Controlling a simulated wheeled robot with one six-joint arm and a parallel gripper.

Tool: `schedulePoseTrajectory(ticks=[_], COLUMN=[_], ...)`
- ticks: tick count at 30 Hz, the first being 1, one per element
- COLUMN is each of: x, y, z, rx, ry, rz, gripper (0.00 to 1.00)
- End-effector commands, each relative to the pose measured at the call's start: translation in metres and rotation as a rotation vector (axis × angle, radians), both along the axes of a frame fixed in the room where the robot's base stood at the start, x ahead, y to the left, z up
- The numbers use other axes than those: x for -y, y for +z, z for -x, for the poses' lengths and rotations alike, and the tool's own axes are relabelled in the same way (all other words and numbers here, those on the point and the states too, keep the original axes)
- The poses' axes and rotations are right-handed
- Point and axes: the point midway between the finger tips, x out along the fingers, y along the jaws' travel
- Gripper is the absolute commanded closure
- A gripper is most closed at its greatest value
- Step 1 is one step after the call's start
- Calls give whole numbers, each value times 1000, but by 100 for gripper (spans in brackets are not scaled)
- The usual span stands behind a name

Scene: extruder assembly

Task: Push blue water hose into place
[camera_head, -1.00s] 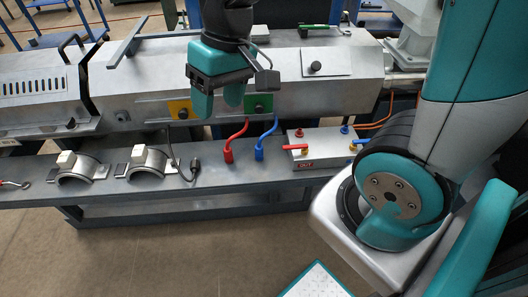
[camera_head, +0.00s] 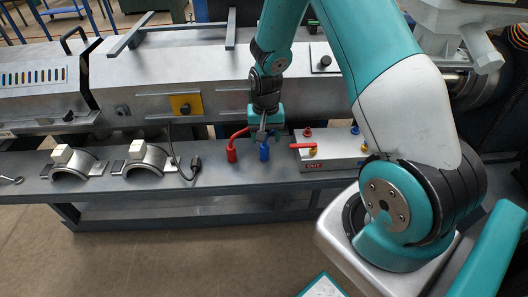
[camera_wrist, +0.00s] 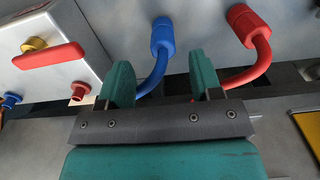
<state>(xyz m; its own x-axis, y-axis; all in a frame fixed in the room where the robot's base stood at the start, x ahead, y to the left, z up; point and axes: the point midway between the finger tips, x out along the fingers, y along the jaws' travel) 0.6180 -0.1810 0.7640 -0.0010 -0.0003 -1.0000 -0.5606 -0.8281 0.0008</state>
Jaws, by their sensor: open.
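The blue water hose (camera_head: 264,153) stands upright at its connector on the grey bench, with its upper part hidden behind my gripper. In the wrist view the blue hose (camera_wrist: 162,40) shows its thick end and a curved tube running down between my fingers. My gripper (camera_head: 264,137) is directly above the blue hose end in the head view. In the wrist view my gripper (camera_wrist: 162,82) is open, with one teal finger on each side of the blue tube and no clear contact.
The red hose (camera_head: 231,154) stands close to the left of the blue one, and its tube (camera_wrist: 235,80) passes near a finger. A valve block (camera_head: 335,158) with a red lever is to the right.

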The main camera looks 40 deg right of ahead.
Motion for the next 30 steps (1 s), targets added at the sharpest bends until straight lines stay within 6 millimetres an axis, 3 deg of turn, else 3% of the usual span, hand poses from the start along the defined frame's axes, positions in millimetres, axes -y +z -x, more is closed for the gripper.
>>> schedulePoseTrajectory(ticks=[8,16,25,30], x=[-1,-2,-2,-2], y=[-24,-63,-68,-68], z=[-1,-3,-4,-4], rx=[-2,-2,1,1], ry=[1,1,1,1], rz=[-1,-1,0,0], gripper=[41,41,41,78])
